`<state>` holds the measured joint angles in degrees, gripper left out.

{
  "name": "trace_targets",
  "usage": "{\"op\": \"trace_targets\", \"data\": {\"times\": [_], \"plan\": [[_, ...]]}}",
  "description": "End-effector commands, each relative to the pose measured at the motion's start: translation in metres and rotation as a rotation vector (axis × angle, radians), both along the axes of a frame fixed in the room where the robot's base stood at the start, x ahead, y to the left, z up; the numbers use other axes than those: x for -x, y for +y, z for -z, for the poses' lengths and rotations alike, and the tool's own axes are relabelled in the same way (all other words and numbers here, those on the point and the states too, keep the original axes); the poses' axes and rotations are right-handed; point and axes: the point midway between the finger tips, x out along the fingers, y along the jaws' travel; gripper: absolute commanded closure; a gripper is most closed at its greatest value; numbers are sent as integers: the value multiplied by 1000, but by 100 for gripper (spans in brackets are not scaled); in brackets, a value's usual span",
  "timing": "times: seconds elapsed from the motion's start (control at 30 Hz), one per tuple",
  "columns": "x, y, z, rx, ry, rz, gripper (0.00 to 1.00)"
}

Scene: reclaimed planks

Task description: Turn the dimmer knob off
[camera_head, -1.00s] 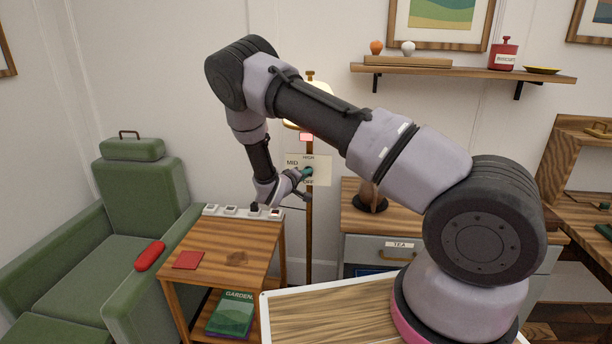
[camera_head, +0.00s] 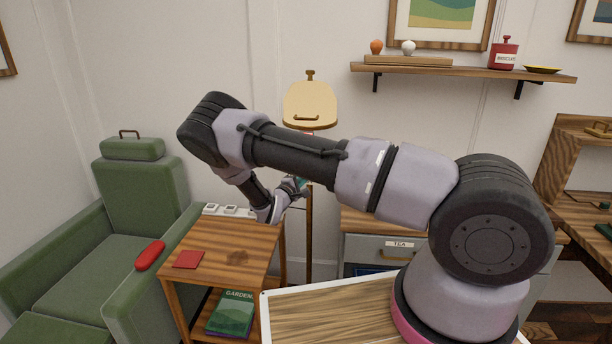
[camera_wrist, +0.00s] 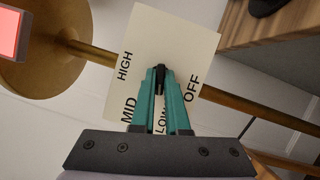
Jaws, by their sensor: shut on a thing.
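The dimmer plate (camera_wrist: 180,50) is a cream panel on the brass lamp pole (camera_head: 309,245), lettered HIGH, MID, LOW and OFF. The dark dimmer knob (camera_wrist: 160,78) is in front of the plate, between my teal fingertips. My gripper (camera_wrist: 160,72) is shut on it, and the fingers cover part of the LOW area. In the head view my gripper (camera_head: 298,186) is at the pole below the lamp shade (camera_head: 310,104), and my arm hides most of the plate. I cannot tell which mark the knob points to.
A wooden side table (camera_head: 222,247) stands left of the pole, with white switches along its back edge and a red square (camera_head: 188,259) on top. A green armchair (camera_head: 140,200) is further left. A drawer cabinet (camera_head: 375,247) stands to the right.

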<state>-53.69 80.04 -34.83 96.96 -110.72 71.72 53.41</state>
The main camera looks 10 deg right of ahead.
Motion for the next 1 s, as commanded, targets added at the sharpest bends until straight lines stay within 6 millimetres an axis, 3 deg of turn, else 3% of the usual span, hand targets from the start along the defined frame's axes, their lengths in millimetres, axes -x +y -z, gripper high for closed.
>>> {"op": "trace_targets", "data": {"times": [1.0], "plan": [[2,-2,6,918,299,-3,100]]}}
